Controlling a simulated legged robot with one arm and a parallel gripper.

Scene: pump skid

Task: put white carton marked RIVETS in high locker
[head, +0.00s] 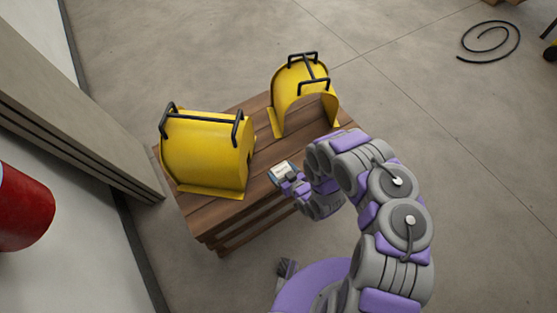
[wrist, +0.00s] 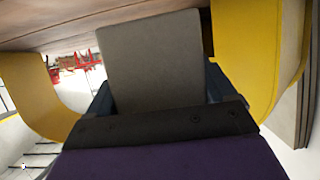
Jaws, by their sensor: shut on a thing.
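A small white carton (head: 282,171) is at the end of my arm in the head view, over the front right part of the wooden pallet table. Its label is too small to read there. My gripper (head: 288,180) is shut on it. In the wrist view a plain grey-looking face of the carton (wrist: 155,62) stands between the two dark fingers, and no lettering shows on it. I cannot tell whether the carton touches the boards. No high locker can be made out for certain in either view.
Two yellow guards with black handles, one left (head: 205,150) and one behind (head: 300,90), stand on the wooden pallet table (head: 200,215). A grey panelled structure (head: 70,120) and a red cylinder (head: 22,205) are at left. A black hose (head: 490,38) lies on open floor.

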